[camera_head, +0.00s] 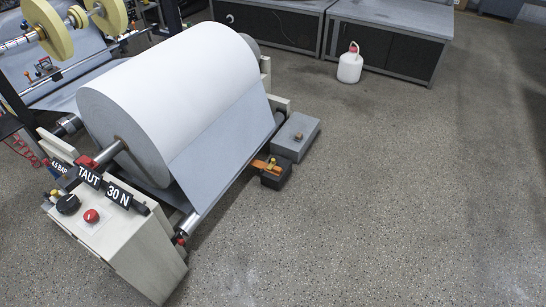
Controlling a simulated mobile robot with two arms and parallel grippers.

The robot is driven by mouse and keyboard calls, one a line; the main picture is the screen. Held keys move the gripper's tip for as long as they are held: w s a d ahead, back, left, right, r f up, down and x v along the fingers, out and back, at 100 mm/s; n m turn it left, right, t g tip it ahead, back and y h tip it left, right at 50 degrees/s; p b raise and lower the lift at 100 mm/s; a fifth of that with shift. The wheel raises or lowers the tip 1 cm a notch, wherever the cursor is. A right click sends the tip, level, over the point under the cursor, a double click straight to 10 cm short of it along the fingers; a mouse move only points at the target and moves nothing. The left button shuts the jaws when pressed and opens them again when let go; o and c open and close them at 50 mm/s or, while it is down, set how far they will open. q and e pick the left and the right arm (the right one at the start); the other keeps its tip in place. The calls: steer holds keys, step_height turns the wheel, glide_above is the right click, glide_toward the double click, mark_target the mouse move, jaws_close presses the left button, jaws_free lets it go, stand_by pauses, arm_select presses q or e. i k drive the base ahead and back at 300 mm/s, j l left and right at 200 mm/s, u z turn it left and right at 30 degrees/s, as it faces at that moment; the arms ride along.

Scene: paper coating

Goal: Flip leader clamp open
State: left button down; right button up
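A large roll of white paper (180,80) sits in a stand, with a grey sheet (225,135) hanging down its front side. Another small fitting with red and orange parts (43,69) sits on the grey web at the far left. Neither of my grippers is in view.
A pale control box (125,245) with a black knob, a red button and signs "TAUT" and "30 N" stands at the front left. A grey box (295,137) sits beside the dark block. A white jug (350,65) stands near dark cabinets (385,50). The speckled floor (410,200) at right is clear.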

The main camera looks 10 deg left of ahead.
mark_target(273, 163)
steer(key=i+z, duration=0.1)
steer(key=i, duration=1.75)
